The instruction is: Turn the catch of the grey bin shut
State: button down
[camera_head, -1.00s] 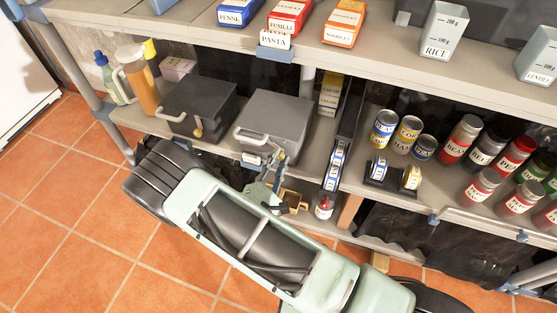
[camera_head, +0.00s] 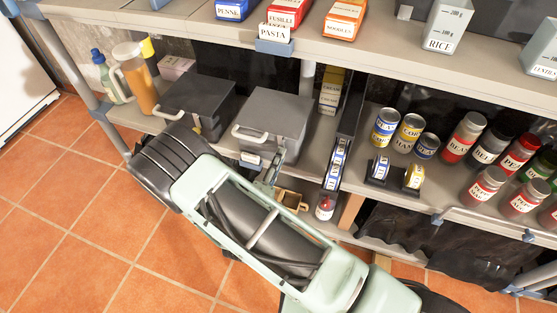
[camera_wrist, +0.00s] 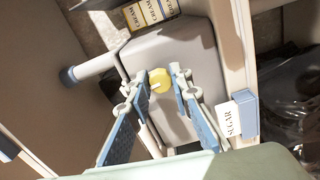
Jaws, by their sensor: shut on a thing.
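The grey bin (camera_head: 272,122) stands on the lower shelf, lid closed, with a pale handle at its front. In the wrist view its grey front (camera_wrist: 190,45) fills the middle. Its yellow catch (camera_wrist: 158,82) shows between my fingertips. My gripper (camera_wrist: 161,79) is shut on the catch, one finger on each side of it. In the head view my gripper (camera_head: 273,172) is at the bin's lower front, partly behind my arm, and the catch is hidden there.
A darker bin (camera_head: 199,96) stands left of the grey bin, its front partly behind my arm. Cans and jars stand further right.

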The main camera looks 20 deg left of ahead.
jog(key=shift+m, duration=0.7)
jog(key=c, duration=1.7)
grip_release()
jog(key=shift+c, duration=0.2)
jog(key=shift+s, duration=0.1)
jog(key=s+a, duration=0.1)
jog(key=s, duration=1.1)
